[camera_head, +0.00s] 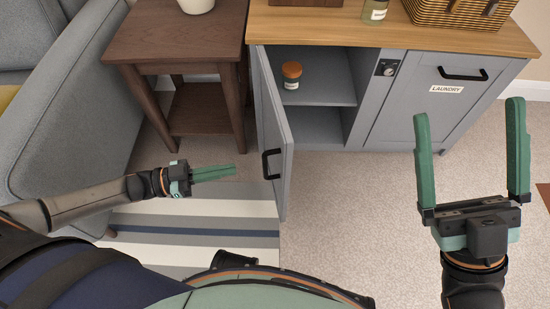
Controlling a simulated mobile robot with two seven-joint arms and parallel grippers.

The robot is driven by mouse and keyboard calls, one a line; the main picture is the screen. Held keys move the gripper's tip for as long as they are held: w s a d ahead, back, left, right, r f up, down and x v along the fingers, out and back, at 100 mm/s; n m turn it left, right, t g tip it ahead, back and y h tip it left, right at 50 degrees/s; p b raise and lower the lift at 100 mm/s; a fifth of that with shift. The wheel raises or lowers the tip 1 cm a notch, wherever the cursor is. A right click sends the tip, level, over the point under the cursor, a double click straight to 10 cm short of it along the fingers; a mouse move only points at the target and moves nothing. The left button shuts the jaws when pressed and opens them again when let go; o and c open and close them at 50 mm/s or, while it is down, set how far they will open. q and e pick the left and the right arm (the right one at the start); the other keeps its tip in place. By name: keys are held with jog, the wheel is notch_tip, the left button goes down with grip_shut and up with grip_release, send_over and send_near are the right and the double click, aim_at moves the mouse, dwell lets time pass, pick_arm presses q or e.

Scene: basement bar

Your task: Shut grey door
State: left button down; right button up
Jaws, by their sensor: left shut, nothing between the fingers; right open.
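The grey door (269,122) of the grey cabinet (374,120) stands wide open, swung out toward me from its left side. It has a black handle (270,164) on its outer face. My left gripper (234,171) is shut and empty, low and just left of the door's handle side; I cannot tell whether it touches the door. My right gripper (468,108) is open and empty, in front of the cabinet's right part. Inside the open compartment, a small jar with an orange lid (291,75) sits on the shelf (319,76).
A second grey door marked LAUNDRY (436,95) is closed on the right. A dark wooden side table (176,40) stands left of the cabinet, beside a grey sofa (82,100). A striped rug (200,226) lies below. Carpet (350,205) in front of the cabinet is clear.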

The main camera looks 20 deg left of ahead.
pick_arm(q)
jog(key=b, duration=0.3)
send_near(285, 159)
jog(key=x, duration=0.5)
jog(key=shift+w+d+f, duration=0.1)
jog(key=shift+d+f, duration=0.1)
jog(key=shift+f, duration=0.05)
jog(key=shift+w+d, duration=0.35)
jog(key=shift+d, duration=0.25)
jog(key=shift+d+r, duration=0.1)
